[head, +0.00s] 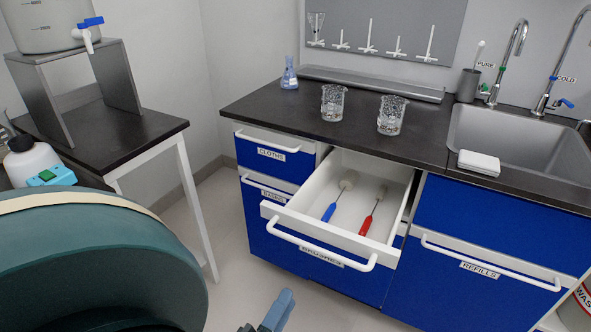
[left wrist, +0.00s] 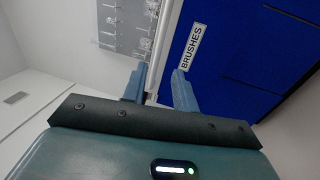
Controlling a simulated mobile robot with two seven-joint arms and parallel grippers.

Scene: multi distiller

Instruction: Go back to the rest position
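My left gripper (head: 272,314) shows at the bottom middle of the head view, low in front of the blue cabinet (head: 275,245) and clear of the open drawer (head: 285,210). In the left wrist view its two blue-grey fingers (left wrist: 160,88) stand apart with nothing between them. The drawer, labelled BRUSHES, is pulled out and holds a blue-handled brush (head: 331,208) and a red-handled brush (head: 369,218). My right gripper is not in view.
The black counter (head: 280,112) carries two beakers (head: 333,102) (head: 391,115), a blue flask (head: 289,75) and a sink (head: 525,140). A dark side table (head: 120,125) with a metal stand is at left. Floor (head: 190,215) is free between the table and the cabinet.

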